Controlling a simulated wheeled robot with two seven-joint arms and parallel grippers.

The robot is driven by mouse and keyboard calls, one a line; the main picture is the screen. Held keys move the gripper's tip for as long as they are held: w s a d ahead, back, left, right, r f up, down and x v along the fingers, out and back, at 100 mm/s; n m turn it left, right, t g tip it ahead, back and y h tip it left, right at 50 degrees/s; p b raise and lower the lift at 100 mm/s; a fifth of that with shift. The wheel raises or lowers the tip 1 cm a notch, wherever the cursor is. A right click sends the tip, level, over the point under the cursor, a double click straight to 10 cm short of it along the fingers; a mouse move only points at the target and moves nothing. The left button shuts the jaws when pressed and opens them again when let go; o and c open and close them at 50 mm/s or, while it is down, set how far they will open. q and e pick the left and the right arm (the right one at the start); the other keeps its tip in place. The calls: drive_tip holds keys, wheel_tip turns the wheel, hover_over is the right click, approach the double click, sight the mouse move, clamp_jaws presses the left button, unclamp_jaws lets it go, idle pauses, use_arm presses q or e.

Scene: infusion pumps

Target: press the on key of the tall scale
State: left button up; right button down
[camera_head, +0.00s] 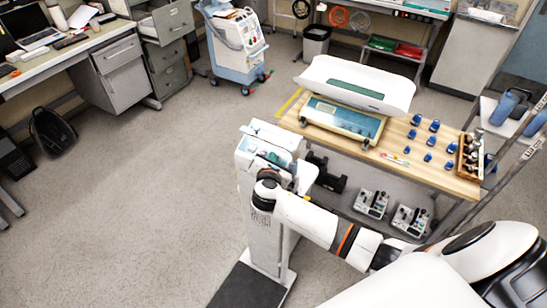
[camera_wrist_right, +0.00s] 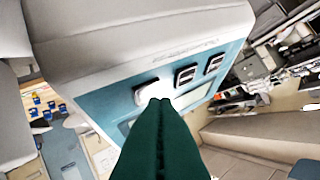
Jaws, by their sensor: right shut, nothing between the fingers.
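The tall scale (camera_head: 262,136) stands left of the wooden table, with a white head on a white column and a black base plate (camera_head: 247,288). In the right wrist view its teal panel (camera_wrist_right: 100,105) carries a pale key (camera_wrist_right: 148,92) and two dark-framed keys (camera_wrist_right: 185,75) to the right. My right gripper (camera_wrist_right: 160,102) is shut and empty, its green fingertips at the lower right edge of the pale key. They overlap it in the picture; I cannot tell whether they touch. Key labels are unreadable. In the head view my right arm hides part of the scale. My left gripper is not in view.
A wooden table (camera_head: 440,176) right of the scale bears a white tray-topped scale (camera_head: 356,86), several blue weights and a wooden weight box (camera_head: 470,156). Devices (camera_head: 371,203) sit on its lower shelf.

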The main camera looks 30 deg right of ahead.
drive_tip(key=shift+d+f, duration=0.3)
drive_tip(key=shift+f, duration=0.1)
idle(0.6)
drive_tip(key=shift+r, duration=0.1)
drive_tip(key=shift+w+d+r+p, duration=0.1)
drive_tip(key=shift+w+r+p, duration=0.15)
drive_tip(key=shift+r+p, duration=0.45)
drive_tip(key=shift+r, duration=0.15)
drive_tip(key=shift+s+a+r+p, duration=0.1)
drive_tip(key=shift+a+r+p, duration=0.1)
drive_tip(key=shift+r, duration=0.25)
drive_tip(key=shift+s+a+r+p, duration=0.1)
drive_tip(key=shift+a+r+p, duration=0.1)
drive_tip(key=shift+r, duration=0.2)
drive_tip(key=a+r, duration=0.1)
drive_tip(key=s+a+r, duration=0.1)
drive_tip(key=shift+s+r, duration=0.1)
drive_tip(key=shift+r, duration=0.25)
